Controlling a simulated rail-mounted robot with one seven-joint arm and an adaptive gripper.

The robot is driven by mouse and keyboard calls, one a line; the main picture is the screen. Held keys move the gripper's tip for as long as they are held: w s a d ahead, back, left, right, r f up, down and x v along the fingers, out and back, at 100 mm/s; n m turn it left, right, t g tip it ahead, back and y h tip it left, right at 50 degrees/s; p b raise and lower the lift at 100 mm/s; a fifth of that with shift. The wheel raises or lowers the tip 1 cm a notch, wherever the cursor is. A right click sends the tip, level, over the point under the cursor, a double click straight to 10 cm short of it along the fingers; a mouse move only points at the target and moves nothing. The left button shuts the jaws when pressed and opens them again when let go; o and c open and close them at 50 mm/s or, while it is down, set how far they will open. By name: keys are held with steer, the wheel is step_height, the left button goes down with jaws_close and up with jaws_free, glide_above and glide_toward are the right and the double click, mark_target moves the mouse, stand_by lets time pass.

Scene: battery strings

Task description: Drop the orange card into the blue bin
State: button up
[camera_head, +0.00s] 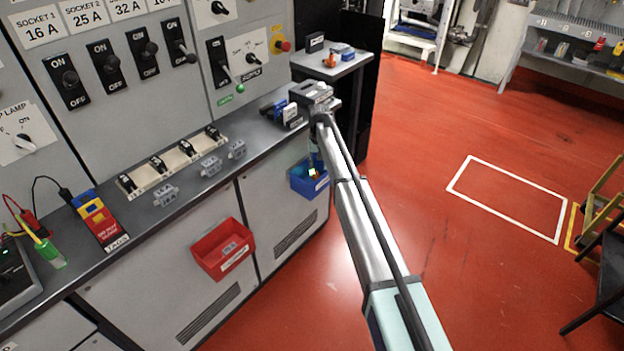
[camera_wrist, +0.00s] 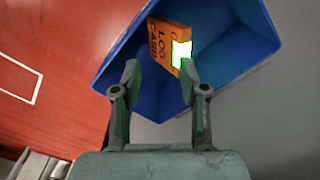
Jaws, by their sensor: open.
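The blue bin (camera_wrist: 240,45) fills the upper part of the wrist view, its open mouth facing my gripper. In the head view the blue bin (camera_head: 300,184) hangs at the far end of the cabinet front, partly behind my arm. The orange card (camera_wrist: 164,48), lettered "LOG CARD" with a bright green-white patch, shows within the bin's outline, just past my fingertips. I cannot tell whether it rests on the bin's floor. My gripper (camera_wrist: 159,76) is open over the bin, fingers apart on either side, the right fingertip overlapping the card's edge in the picture.
A red bin (camera_head: 222,250) hangs on the cabinet front to the left. The counter (camera_head: 200,190) above holds grey connectors, switches and a red-blue-yellow item (camera_head: 97,217). A small shelf (camera_head: 335,68) stands beyond my wrist.

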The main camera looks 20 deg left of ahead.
step_height(320, 180, up, 12)
stand_by(0.5)
stand_by(0.3)
steer(key=s+d+f+m+g, duration=0.1)
steer(key=s+d+f, duration=1.2)
steer(key=d+f, duration=0.25)
steer(key=s+d+f, duration=1.2)
steer(key=d+f, duration=0.3)
steer(key=d, duration=0.1)
steer(key=s+d+f+m+g, duration=0.1)
steer(key=s+d+f+g, duration=0.1)
steer(key=s+d, duration=0.5)
steer(key=s+d+f+m+g, duration=0.2)
steer(key=s+d+f, duration=0.2)
steer(key=s, duration=1.6)
steer(key=s+d+f+m+g, duration=0.1)
steer(key=s+d+f, duration=0.2)
steer(key=s+d, duration=0.8)
steer(key=shift+s+f+m+g, duration=0.15)
steer(key=shift+s+m+g, duration=0.2)
steer(key=shift+s, duration=0.9)
